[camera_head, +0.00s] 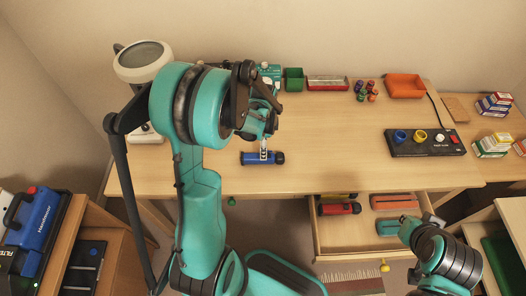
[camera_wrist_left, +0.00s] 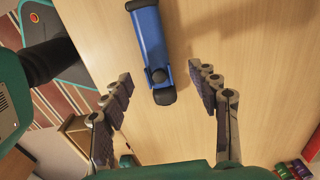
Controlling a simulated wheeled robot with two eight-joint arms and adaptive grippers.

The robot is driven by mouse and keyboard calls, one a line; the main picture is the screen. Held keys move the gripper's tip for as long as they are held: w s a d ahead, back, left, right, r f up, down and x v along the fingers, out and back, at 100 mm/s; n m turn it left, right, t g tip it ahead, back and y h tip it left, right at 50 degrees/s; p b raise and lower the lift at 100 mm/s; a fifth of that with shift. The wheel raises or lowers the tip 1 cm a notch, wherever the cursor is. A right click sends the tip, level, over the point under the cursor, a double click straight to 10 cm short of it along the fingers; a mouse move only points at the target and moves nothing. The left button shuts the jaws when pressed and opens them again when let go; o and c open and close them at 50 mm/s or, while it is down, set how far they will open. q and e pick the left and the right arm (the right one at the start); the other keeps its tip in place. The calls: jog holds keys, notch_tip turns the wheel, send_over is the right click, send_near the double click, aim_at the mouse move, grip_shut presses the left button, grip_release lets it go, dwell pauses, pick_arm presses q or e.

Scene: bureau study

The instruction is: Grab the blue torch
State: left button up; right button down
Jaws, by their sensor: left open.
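The blue torch (camera_head: 258,158) lies on its side on the wooden desk, near the front edge, its dark end to the right. In the left wrist view the torch (camera_wrist_left: 152,40) extends from the top edge down to between the fingertips. My left gripper (camera_head: 265,146) is above the torch in the head view. In the left wrist view my left gripper (camera_wrist_left: 160,78) is open, with one finger on either side of the torch's near end and visible gaps to both. Nothing is held.
An open drawer (camera_head: 330,238) below the desk holds a red torch (camera_head: 338,209) and other items. The desk right of the torch is clear.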

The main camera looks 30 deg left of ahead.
pick_arm(q)
jog(key=shift+s+f+b, duration=0.15)
jog(key=shift+f+b, duration=0.15)
jog(key=shift+f, duration=0.65)
notch_tip(320, 180, down, 5)
jog(key=shift+s+r+b, duration=0.1)
jog(key=shift+r+b, duration=0.1)
jog(key=shift+b, duration=0.95)
jog(key=shift+c, duration=1)
jog(key=shift+r, duration=0.1)
grip_shut()
